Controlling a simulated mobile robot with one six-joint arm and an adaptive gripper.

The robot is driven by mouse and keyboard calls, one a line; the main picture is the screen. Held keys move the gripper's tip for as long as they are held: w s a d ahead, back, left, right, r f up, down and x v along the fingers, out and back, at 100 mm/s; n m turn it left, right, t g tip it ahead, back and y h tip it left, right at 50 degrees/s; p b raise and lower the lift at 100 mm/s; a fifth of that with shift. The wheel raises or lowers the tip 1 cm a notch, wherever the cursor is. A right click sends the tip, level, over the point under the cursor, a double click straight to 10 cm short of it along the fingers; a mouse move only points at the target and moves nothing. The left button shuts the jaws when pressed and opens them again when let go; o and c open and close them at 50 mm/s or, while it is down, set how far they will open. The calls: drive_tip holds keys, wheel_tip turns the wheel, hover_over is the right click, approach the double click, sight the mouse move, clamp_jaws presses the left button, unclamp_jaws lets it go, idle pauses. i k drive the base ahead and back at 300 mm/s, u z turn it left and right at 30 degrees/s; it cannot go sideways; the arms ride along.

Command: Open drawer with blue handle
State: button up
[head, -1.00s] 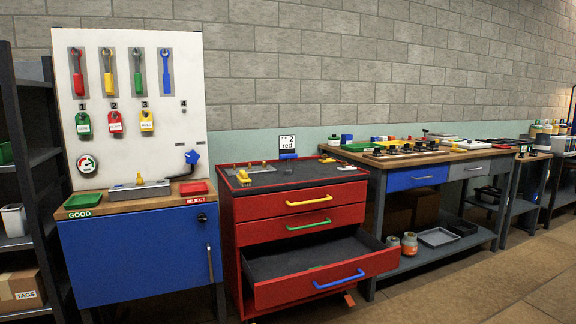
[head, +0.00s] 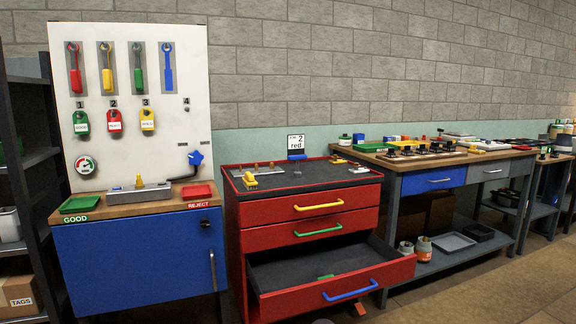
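The red cabinet (head: 231,215) stands in the middle of the head view. Its bottom drawer (head: 285,305) has a blue handle (head: 350,290) and is pulled well out, showing a dark, mostly bare inside. A small green piece (head: 325,277) shows inside near the drawer front. The drawer with the yellow handle (head: 319,205) and the one with the green handle (head: 318,230) above it are shut. My gripper is not in view, and nothing is seen touching the blue handle.
A blue cabinet (head: 135,265) with a tool board (head: 130,60) stands left. A workbench (head: 395,162) with a blue drawer (head: 433,179) stands right. A yellow item (head: 250,181) lies on the red cabinet. An orange tag (head: 360,309) is below the open drawer. Floor (head: 480,285) is clear at lower right.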

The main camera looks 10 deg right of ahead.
sight(283, 281)
drive_tip(key=u, duration=0.1)
drive_tip(key=i, duration=0.85)
drive_tip(key=z, duration=0.3)
